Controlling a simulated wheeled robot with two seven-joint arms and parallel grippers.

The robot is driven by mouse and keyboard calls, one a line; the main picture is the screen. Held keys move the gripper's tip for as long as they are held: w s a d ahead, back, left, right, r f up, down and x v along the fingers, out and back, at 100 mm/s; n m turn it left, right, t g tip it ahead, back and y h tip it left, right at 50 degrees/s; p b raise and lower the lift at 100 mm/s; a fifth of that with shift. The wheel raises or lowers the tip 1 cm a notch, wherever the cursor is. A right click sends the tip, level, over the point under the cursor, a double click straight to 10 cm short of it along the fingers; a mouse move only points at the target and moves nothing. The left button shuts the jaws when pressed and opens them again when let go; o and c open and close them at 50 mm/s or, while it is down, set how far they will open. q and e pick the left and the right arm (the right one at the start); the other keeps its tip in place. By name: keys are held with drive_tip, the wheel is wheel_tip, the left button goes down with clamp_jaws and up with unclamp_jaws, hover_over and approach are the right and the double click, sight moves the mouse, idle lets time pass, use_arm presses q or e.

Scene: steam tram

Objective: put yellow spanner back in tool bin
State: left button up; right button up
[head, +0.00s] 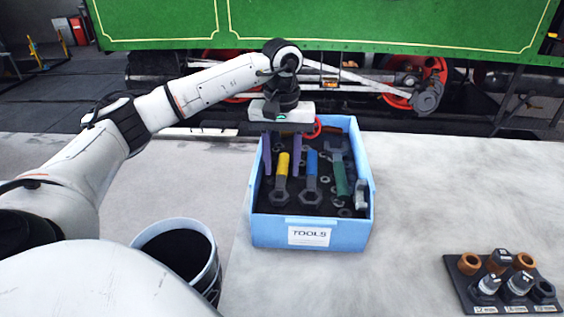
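The yellow spanner (282,166) lies inside the blue tool bin (270,232), on the left side, its dark head toward the bin's front. The bin has a white TOOLS label on its front wall. My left gripper (281,170) reaches over the bin's left half, pointing down. Its two purple fingers are spread apart, one on each side of the yellow handle's upper end. I see no finger closed on the handle. My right gripper is not in view.
The bin also holds a blue spanner (311,175), a green spanner (339,172) and several loose nuts. A dark bucket (208,272) stands at the front left. A dark socket rack (468,291) sits at the right. The green tram (330,22) stands behind.

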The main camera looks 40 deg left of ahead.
sight(282, 169)
use_arm(q)
drive_tip(key=shift+r, duration=0.1)
wheel_tip(282, 169, up, 12)
drive_tip(key=p, duration=0.1)
drive_tip(key=shift+p, duration=0.35)
